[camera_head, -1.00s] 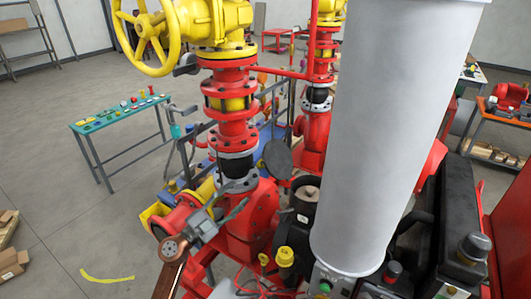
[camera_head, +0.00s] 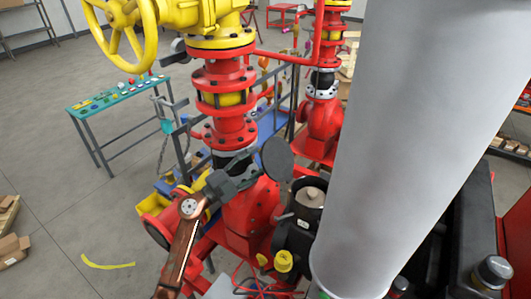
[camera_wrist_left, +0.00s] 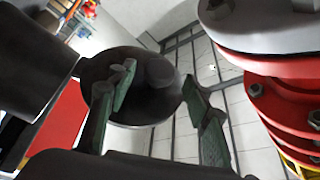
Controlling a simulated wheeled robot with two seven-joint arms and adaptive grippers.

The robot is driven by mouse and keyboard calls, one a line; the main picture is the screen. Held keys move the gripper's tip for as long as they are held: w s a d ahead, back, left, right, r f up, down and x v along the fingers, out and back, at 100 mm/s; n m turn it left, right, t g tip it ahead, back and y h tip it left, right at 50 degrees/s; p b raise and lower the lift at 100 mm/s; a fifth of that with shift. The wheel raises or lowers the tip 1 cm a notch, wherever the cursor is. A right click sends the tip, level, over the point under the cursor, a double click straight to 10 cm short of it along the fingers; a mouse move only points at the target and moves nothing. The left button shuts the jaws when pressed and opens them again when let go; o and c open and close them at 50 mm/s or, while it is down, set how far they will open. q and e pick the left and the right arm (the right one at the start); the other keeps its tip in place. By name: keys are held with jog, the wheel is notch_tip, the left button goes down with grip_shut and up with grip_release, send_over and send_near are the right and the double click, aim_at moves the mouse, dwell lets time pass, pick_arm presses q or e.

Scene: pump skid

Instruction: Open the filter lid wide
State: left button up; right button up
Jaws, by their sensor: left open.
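The filter lid (camera_head: 277,160) is a dark round disc. It stands raised and tilted at the left side of the black filter housing (camera_head: 292,238). The housing top is uncovered, and a pale filter element (camera_head: 311,196) shows inside. My left gripper (camera_head: 252,166) is just left of the lid in the head view. In the left wrist view, its two fingers (camera_wrist_left: 158,75) are open and apart, with the lid (camera_wrist_left: 150,105) behind and between them. I cannot tell whether a finger touches the lid. My right gripper is not in view.
A red flanged pipe column (camera_head: 228,95) with a yellow handwheel (camera_head: 120,35) rises close behind my left gripper. A yellow cap (camera_head: 283,261) is below the housing. A teal-topped table (camera_head: 118,95) stands at the back left. The floor at the left is mostly clear.

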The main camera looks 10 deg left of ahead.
pick_arm(q)
jog(key=x, duration=0.2)
jog(key=shift+w+d, duration=0.1)
jog(key=shift+w, duration=0.3)
jog(key=shift+w+d, duration=0.15)
jog(key=shift+w, duration=0.1)
jog(key=shift+d, duration=0.2)
jog(key=c, duration=0.8)
grip_shut()
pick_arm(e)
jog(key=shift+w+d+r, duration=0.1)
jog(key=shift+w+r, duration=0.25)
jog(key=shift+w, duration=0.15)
